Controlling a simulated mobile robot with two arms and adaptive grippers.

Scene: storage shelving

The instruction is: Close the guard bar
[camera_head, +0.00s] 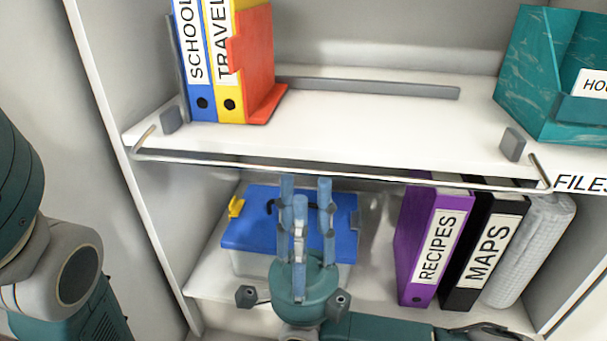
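The guard bar (400,176) is a thin metal rod along the front of the upper shelf (400,130). Its bent ends reach back to the shelf near two small grey blocks (170,119). The rod lies at about the height of the shelf's front edge, lowered rather than standing above the shelf. My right gripper (304,190) points upward below the middle of the bar, its three blue-grey fingers straight and spread apart. It is empty. The fingertips are just under the bar; I cannot tell if they touch it. My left gripper is out of view.
Blue and yellow binders (229,90) stand by a red bookend (255,60) on the upper shelf. A teal file box (540,75) is at right. Below are a blue-lidded box (250,225), purple (430,245) and black (485,250) binders, and a grey roll (530,245).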

